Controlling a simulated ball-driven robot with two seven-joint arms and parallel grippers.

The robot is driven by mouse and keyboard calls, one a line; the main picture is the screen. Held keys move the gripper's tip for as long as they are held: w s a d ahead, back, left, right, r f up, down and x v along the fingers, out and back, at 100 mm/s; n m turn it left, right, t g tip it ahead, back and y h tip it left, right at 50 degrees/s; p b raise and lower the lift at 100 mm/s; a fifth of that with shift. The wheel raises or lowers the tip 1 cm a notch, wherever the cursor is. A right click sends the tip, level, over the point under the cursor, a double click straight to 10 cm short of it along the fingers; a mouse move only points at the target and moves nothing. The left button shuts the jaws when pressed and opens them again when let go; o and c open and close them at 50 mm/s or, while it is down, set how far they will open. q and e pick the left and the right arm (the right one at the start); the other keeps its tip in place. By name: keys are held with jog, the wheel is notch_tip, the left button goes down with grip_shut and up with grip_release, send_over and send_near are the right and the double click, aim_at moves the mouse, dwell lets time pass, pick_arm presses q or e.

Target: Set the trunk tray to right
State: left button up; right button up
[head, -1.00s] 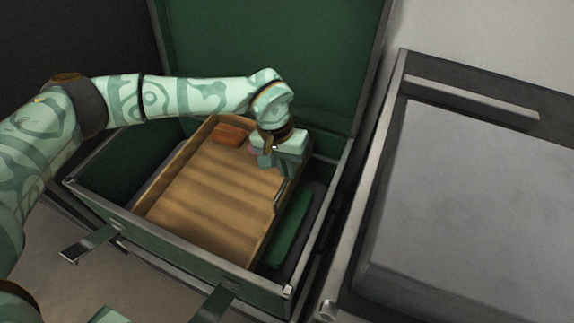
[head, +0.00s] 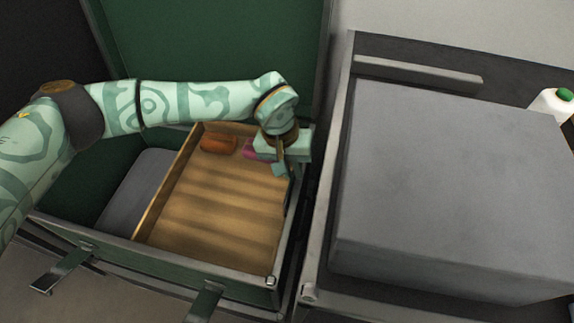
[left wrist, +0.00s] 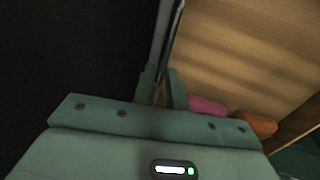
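The trunk tray (head: 215,200) is a shallow wooden tray lying inside the open green trunk (head: 190,268), against the trunk's right side. An orange-brown item (head: 218,144) and a magenta item (head: 256,150) lie at its far end. My left gripper (head: 281,168) is at the tray's right side, towards the far end. In the left wrist view its two fingers (left wrist: 163,88) straddle the tray's side wall and are shut on it. The tray (left wrist: 245,55) fills the right of that view. My right gripper is not in view.
A grey item (head: 135,190) shows in the trunk left of the tray. The trunk's green lid (head: 215,45) stands open behind. Two latches (head: 62,268) stick out in front. A large grey box (head: 450,180) on a dark surface stands close on the right, with a green-capped white bottle (head: 552,105) behind it.

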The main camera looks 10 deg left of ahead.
pick_arm(q)
jog(key=o, duration=0.3)
jog(key=shift+d, duration=0.25)
